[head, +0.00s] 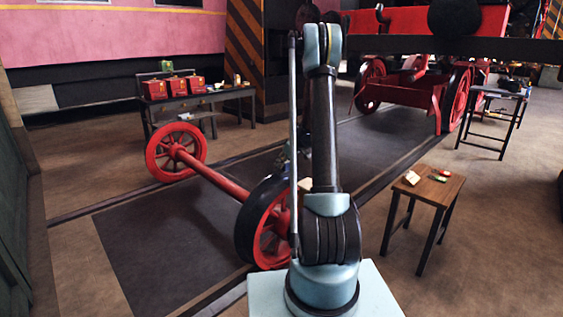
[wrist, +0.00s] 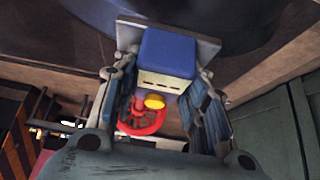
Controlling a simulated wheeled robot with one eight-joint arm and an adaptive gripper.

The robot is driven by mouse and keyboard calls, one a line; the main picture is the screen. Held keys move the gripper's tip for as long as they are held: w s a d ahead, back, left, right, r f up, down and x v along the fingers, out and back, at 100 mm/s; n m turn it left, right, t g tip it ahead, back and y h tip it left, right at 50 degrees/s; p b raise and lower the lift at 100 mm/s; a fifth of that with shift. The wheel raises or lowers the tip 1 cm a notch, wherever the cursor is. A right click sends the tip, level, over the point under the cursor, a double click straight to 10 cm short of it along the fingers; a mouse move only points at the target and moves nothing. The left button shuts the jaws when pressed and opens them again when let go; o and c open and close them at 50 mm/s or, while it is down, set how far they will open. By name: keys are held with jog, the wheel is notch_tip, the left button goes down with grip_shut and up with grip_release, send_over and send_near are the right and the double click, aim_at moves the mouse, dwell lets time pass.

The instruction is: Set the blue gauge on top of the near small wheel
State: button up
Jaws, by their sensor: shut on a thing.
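My gripper (wrist: 164,72) is shut on the blue gauge (wrist: 170,50), a blue block with a pale slotted face, held between the two fingers in the wrist view. A flat grey plate (wrist: 135,29) shows at its far end. In the head view my own arm hides the gripper and gauge. The near small wheel (head: 262,240), with a dark rim and red spokes, stands upright at the near end of a red axle (head: 215,177), partly behind my arm. A large dark curved surface (wrist: 210,25) lies beyond the gauge; I cannot tell whether they touch.
The far red wheel (head: 176,152) stands at the axle's other end. A dark bench (head: 210,95) with several red boxes is behind it. A wooden stool (head: 436,186) with small items stands at right. A red locomotive frame (head: 405,85) fills the back.

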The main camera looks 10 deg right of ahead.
aim_at(284, 170)
jog(key=shift+f, duration=2.5)
jog(key=o, duration=1.4)
jog(key=shift+o, duration=0.2)
jog(key=shift+r, duration=6)
